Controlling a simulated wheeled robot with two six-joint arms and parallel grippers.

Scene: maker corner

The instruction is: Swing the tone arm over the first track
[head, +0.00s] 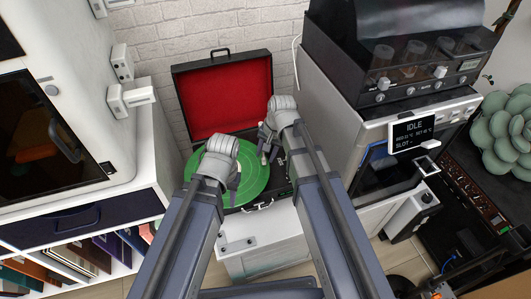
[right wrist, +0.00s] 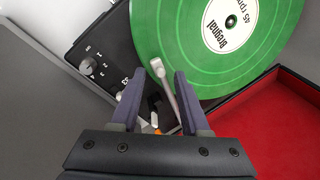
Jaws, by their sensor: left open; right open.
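A record player in an open black case with a red-lined lid (head: 228,95) sits on a white cabinet in the head view. A green record (head: 252,180) lies on it; its white label (right wrist: 229,24) shows in the right wrist view. The tone arm (right wrist: 165,85) is a pale rod with its head end (right wrist: 157,66) close to the record's edge. My right gripper (right wrist: 155,90) is open, with its fingers on either side of the tone arm. In the head view my right gripper (head: 267,145) is over the record's right side. My left gripper (head: 233,190) is open above the record's front left.
A control panel with a knob (right wrist: 86,66) lies beside the record. The raised red lid (right wrist: 285,125) stands close by my right gripper. A machine with a display (head: 413,131) stands to the right, and a white cabinet (head: 60,100) to the left.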

